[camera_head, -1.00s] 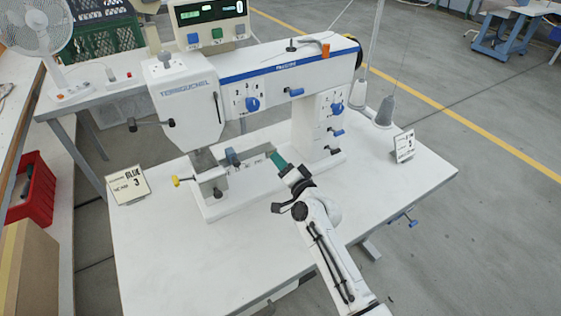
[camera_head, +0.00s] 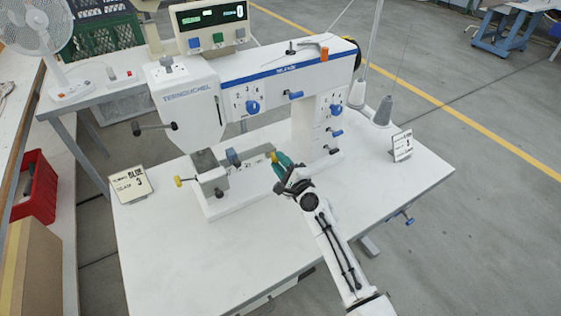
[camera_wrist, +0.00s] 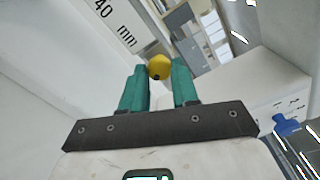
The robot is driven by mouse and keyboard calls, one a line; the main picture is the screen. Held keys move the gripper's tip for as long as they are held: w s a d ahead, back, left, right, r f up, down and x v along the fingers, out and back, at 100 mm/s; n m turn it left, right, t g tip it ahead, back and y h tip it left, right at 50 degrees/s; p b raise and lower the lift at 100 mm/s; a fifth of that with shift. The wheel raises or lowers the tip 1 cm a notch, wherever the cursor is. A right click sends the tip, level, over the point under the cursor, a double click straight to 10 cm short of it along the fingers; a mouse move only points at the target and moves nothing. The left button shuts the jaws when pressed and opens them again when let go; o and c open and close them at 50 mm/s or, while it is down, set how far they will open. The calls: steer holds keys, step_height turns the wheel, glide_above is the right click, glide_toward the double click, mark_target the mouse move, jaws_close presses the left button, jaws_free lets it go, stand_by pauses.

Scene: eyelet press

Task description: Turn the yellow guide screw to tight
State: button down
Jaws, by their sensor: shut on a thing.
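My gripper (camera_head: 279,163) with green fingers is at the sewing machine's bed, to the right of the needle area. It is shut on a small yellow knob (camera_head: 274,156). The wrist view shows this yellow knob (camera_wrist: 159,67) between the tips of the green fingers. A dark spot shows on the knob's near side. A second yellow knob (camera_head: 178,181) sticks out at the left side of the machine's front block, away from my gripper. The knob's shaft is hidden.
The white machine (camera_head: 190,115) arches over the bed. A label reading "40 mm" (camera_wrist: 115,22) lies close by in the wrist view. Sign cards (camera_head: 131,185) (camera_head: 402,145) stand on the table. The table's front is clear.

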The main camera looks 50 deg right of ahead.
steer(key=m+p, duration=0.1)
steer(key=m, duration=0.4)
steer(key=shift+f, duration=0.15)
steer(key=shift+m, duration=0.3)
stand_by(0.3)
steer(key=c, duration=0.9)
jaws_free()
steer(key=shift+s, duration=0.1)
steer(key=v, duration=1)
steer(key=shift+s+a, duration=0.15)
steer(key=shift+s, duration=0.15)
